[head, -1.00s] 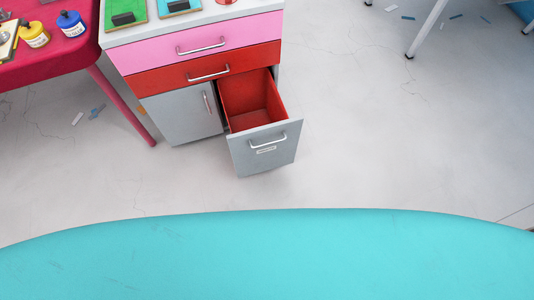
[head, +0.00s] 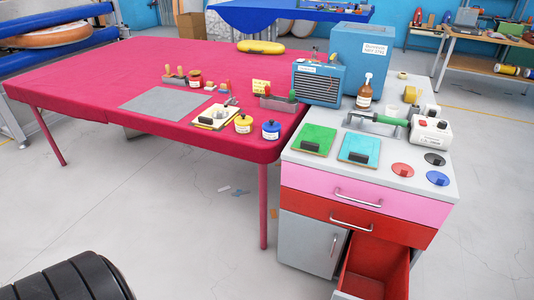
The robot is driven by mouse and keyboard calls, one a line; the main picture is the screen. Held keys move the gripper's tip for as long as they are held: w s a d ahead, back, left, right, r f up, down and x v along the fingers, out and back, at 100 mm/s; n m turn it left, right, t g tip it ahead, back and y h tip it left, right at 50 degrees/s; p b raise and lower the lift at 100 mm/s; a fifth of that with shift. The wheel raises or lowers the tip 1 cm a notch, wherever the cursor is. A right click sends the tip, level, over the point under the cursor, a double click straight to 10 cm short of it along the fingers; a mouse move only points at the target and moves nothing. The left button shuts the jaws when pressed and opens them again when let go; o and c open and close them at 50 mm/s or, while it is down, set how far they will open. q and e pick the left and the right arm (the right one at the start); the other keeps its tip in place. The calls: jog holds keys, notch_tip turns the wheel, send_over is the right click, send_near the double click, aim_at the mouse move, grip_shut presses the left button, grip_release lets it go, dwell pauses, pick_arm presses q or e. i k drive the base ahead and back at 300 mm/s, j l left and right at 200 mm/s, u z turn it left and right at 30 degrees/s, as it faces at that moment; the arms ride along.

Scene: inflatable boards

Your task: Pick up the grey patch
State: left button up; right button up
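In the head view, several round patches lie on the grey cabinet top (head: 385,205) at the right. One is dark grey to black (head: 434,159), at the back right. In front of it are a red patch (head: 402,170) and a blue patch (head: 437,178). A flat grey rectangular sheet (head: 165,103) lies on the red table (head: 130,75). I cannot tell whether the dark round piece or this sheet is the grey patch. Neither of my grippers is in view.
Green (head: 314,139) and turquoise (head: 359,149) plates lie on the cabinet's left side. A handled tool (head: 378,119) and a white device (head: 430,131) stand behind the patches. The cabinet's lower drawer (head: 376,268) is open. The floor (head: 180,215) before the table is mostly clear.

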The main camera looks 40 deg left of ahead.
aim_at(219, 115)
jog(key=u, duration=1.55)
jog(key=i+j, duration=0.25)
jog(key=i, duration=0.15)
jog(key=i+j+z, duration=0.15)
jog(key=i, duration=0.3)
jog(key=j, duration=0.1)
